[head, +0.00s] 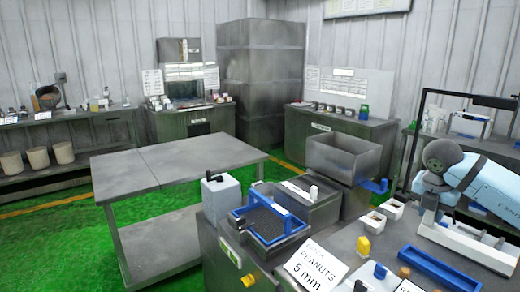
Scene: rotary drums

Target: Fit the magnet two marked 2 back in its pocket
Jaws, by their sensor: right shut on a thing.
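My right arm comes in from the right over the near bench. My right gripper (430,201) is below its dark round joint, small and partly hidden. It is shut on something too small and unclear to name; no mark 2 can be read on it. I cannot single out magnet two or its pocket. A blue-framed tray (241,216) with a dark inside and a blue handle sits on the grey machine in the middle front. My left gripper is not in view.
A sign reading PEANUTS 5 mm (311,266) stands on the near bench. A yellow knob (363,246), small white bins (392,208) and a blue rack (440,268) are close by. A grey open hopper (344,160) stands behind. A bare grey table (170,163) is at left.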

